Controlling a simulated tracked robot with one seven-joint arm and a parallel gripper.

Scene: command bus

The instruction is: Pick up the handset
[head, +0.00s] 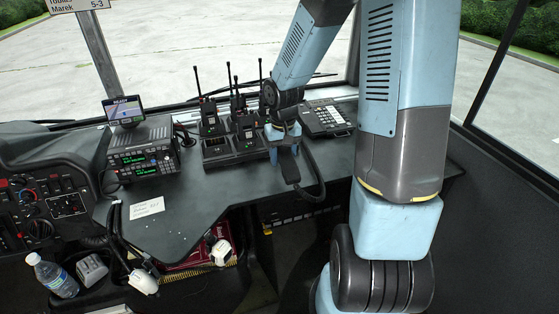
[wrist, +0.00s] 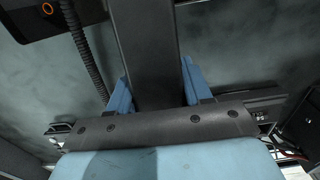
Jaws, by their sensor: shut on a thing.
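My gripper (head: 286,140) is over the dashboard shelf, in front of the desk phone (head: 326,118). It is shut on the black handset (head: 288,166), which hangs down from the fingers in the head view. In the wrist view, the dark handset (wrist: 146,45) stands between the two blue fingers (wrist: 157,88), with its far end cut off at the top of the picture. A black cord (head: 318,178) loops from beside the handset back toward the phone. A coiled cord (wrist: 84,50) runs to the left of the handset in the wrist view. I cannot tell whether the handset touches the shelf.
A charger with several handheld radios (head: 232,147) stands just left of my gripper, antennas upright. A two-way radio unit (head: 143,153) with a small screen stands farther left. A paper note (head: 147,207) lies on the shelf (head: 215,185). A water bottle (head: 52,276) stands at lower left.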

